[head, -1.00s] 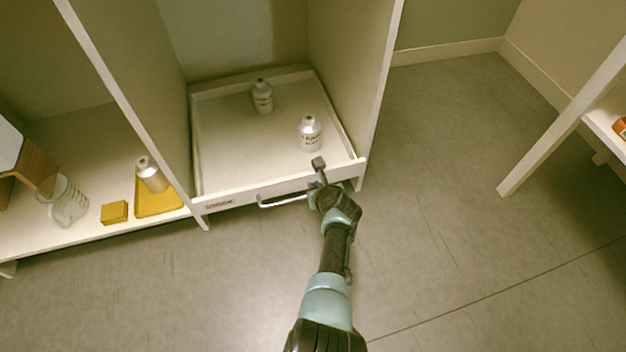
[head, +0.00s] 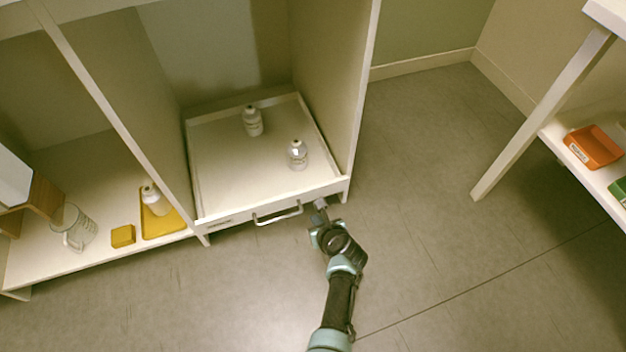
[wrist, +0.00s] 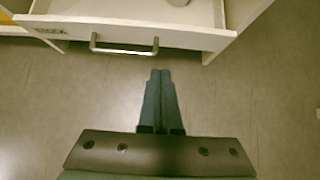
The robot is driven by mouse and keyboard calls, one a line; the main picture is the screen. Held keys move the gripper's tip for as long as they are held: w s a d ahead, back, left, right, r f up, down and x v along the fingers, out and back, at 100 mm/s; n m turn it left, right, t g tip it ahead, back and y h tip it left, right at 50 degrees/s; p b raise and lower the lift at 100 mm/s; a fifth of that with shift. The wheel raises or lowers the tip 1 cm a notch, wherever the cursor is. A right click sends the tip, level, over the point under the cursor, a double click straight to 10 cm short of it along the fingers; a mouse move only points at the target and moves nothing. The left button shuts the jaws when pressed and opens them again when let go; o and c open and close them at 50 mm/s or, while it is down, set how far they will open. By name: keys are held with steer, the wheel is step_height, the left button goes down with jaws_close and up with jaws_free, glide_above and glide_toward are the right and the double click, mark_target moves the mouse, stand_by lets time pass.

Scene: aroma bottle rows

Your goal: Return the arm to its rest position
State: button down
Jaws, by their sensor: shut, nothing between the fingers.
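My gripper (head: 320,204) is at the end of my arm in the head view, just in front of the right end of the drawer front. In the wrist view my gripper (wrist: 161,73) has its two fingers together with nothing between them, over bare floor and apart from the drawer. The drawer (head: 228,222) is a low white tray in the cabinet's middle bay, with a metal handle (head: 277,214) on its front; the handle also shows in the wrist view (wrist: 124,50). Two white bottles stand in the drawer, one farther back (head: 252,122) and one nearer the right (head: 297,155).
On the left shelf are a glass jar (head: 75,228), a yellow block (head: 123,236) and a white bottle (head: 155,200) at a yellow tray (head: 162,226). At right, a white shelf unit (head: 545,115) holds an orange bin (head: 593,147) and a green bin (head: 619,190). The floor (head: 430,230) between is clear.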

steer(key=w+d+r+n+t+h+p, duration=0.15)
steer(key=w+r+n, duration=0.25)
steer(key=r, duration=0.8)
steer(key=w+r+n+t+p, duration=0.1)
steer(key=w+r+n+t, duration=0.3)
steer(key=r, duration=0.8)
steer(key=w+d+r+n+t+p, duration=0.1)
steer(key=w+r+n, duration=0.35)
steer(key=r, duration=0.75)
steer(key=s+a+r+n+t+p, duration=0.15)
steer(key=r+n, duration=0.25)
steer(key=r, duration=0.7)
steer(key=s+r+n+t, duration=0.2)
steer(key=r+n+t, duration=0.15)
steer(key=r, duration=0.85)
steer(key=s+a+r+n+t+h+p, duration=0.15)
steer(key=s+r+n+t, duration=0.35)
steer(key=s+r, duration=0.85)
steer(key=s+a+r+n+t+p, duration=0.25)
steer(key=s+r+n, duration=0.7)
steer(key=r, duration=0.75)
step_height(320, 180, up, 36)
steer(key=m+p, duration=0.2)
steer(key=p, duration=3.5)
steer(key=shift+s+d, duration=0.3)
